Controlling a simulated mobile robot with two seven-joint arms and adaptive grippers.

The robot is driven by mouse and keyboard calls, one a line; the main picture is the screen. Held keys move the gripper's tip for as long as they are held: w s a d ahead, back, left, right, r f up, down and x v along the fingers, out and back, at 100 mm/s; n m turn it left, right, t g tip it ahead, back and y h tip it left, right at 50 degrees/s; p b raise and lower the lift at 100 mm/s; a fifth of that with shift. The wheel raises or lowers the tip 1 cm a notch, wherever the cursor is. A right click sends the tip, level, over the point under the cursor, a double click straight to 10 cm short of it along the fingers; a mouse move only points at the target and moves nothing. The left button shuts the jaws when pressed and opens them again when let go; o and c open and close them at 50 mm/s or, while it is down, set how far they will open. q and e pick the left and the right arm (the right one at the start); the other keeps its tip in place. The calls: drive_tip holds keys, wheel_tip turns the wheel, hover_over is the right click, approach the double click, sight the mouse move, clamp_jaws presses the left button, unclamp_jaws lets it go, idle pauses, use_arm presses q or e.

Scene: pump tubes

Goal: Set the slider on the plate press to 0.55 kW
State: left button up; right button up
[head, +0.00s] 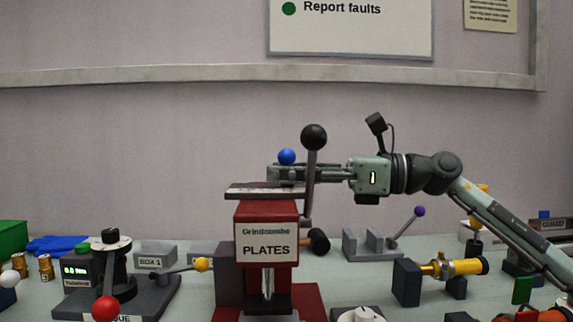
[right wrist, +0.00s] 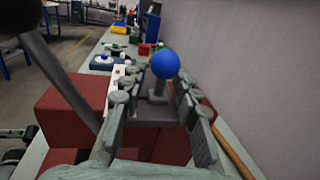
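The plate press (head: 266,218) has a red body with a label reading "Grindcombe PLATES". A dark slider track (head: 240,188) lies across its top. The slider's blue ball knob (head: 287,157) stands up from it on a short grey stem. The knob also shows in the right wrist view (right wrist: 165,64). My right gripper (head: 285,174) reaches in from the right at knob height. In the wrist view its fingers are open, one on each side of the stem, with gaps visible. The scale's figures cannot be read. My left gripper is out of view.
A lever with a black ball (head: 314,137) rises right beside my right gripper. A yellow-knobbed lever (head: 202,264) and a red-knobbed device (head: 105,308) stand left. A purple-knobbed lever (head: 419,211) and a yellow cylinder (head: 466,267) stand right. The wall is behind.

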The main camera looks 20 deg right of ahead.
drive_tip(key=shift+a, duration=0.15)
drive_tip(key=shift+w, duration=0.1)
clamp_jaws()
drive_tip(key=shift+r, duration=0.1)
idle(0.3)
